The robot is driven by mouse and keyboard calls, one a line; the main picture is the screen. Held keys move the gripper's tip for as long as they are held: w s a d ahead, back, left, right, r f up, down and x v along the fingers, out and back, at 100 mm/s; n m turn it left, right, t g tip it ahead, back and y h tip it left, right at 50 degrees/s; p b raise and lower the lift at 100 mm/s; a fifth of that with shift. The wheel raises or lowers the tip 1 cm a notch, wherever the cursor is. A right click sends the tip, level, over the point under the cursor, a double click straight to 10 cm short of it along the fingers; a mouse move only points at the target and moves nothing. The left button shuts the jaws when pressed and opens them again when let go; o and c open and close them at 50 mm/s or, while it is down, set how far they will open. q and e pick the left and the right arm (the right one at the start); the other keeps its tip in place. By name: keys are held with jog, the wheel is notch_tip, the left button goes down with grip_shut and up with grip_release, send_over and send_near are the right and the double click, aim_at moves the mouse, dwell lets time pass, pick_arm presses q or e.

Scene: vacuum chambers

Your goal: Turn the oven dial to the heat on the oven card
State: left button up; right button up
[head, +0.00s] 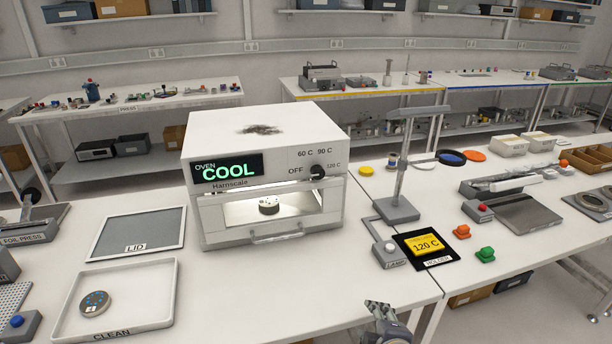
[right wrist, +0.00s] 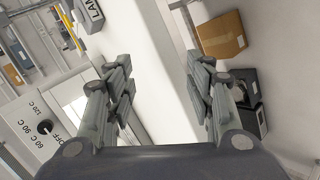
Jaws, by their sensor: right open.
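The white oven (head: 262,125) stands on the bench, and its display reads COOL. Its black dial (head: 317,172) is on the front at the upper right, among the marks OFF, 60 C, 90 C and 120 C; I cannot make out surely where it points. The dial also shows in the right wrist view (right wrist: 45,127), left of the fingers. The yellow oven card (head: 425,244) reads 120 C and lies in the black holder (head: 411,258). My right gripper (head: 387,312) is open and empty at the bench's front edge, apart from the dial. My left gripper is out of view.
A lamp stand (head: 400,207) rises right of the oven. A lid (head: 138,232) and a CLEAN tray (head: 70,318) with a round piece lie on the left. A small piece (head: 268,206) sits inside the oven. Bench space before the oven is clear.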

jog(key=w+a+r+n+t+y, duration=0.2)
jog(key=w+a+r+n+t, duration=0.25)
jog(key=w+r+n, duration=0.55)
jog(key=n+t+y, duration=0.2)
jog(key=n+y, duration=0.1)
jog(key=n, duration=0.8)
send_near(319, 175)
jog(key=shift+x, duration=4)
jog(key=shift+a, duration=0.1)
jog(key=shift+c, duration=0.5)
jog(key=c, duration=1)
